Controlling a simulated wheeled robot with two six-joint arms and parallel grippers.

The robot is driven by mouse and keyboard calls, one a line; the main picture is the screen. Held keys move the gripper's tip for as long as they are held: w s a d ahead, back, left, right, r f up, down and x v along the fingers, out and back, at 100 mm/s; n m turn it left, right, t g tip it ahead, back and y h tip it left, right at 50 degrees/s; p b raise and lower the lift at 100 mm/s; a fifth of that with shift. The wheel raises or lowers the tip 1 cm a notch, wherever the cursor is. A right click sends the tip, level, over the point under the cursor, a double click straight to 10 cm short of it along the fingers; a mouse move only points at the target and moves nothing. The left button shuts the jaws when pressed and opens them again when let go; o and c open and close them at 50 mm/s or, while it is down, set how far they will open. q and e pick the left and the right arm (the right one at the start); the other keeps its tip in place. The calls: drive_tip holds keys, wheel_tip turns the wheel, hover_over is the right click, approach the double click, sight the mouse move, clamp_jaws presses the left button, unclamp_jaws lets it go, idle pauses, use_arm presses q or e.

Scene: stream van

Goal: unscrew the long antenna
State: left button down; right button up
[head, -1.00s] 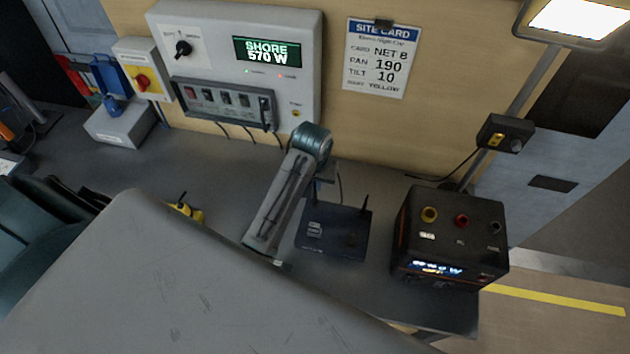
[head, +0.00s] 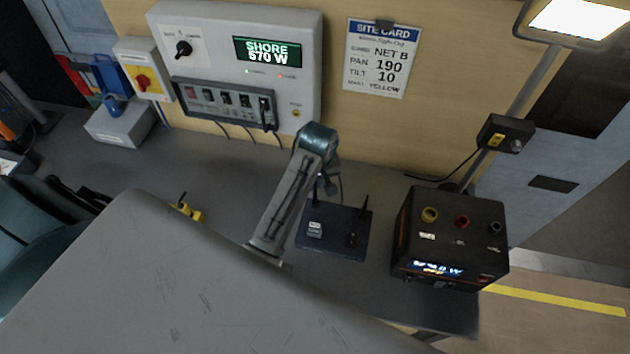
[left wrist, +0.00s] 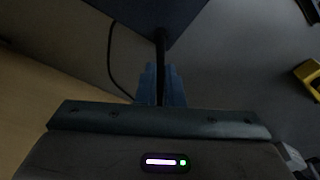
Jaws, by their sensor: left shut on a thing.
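The dark router box (head: 333,240) lies on the grey counter with two thin black antennas at its back corners. The right antenna (head: 366,208) stands free. My left gripper (head: 328,187) is at the back left of the box, below the teal wrist joint. In the left wrist view its blue fingers (left wrist: 161,86) are shut on the other black antenna (left wrist: 160,45), which runs up to the dark box (left wrist: 165,14). In the head view the arm and fingers hide much of this antenna. I cannot tell whether it is loose. My right gripper is not in view.
A black power unit (head: 452,240) stands right of the router. A yellow object (head: 188,212) lies on the counter to the left. A grey wall panel (head: 238,60) with switches and cables is behind. Bare counter (head: 225,180) lies left of my arm.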

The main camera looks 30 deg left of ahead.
use_arm(q)
drive_tip(key=n, duration=0.3)
drive_tip(key=shift+n, duration=0.4)
drive_tip(key=n, duration=0.4)
drive_tip(key=shift+g, duration=0.4)
drive_tip(key=c, duration=1.6)
unclamp_jaws()
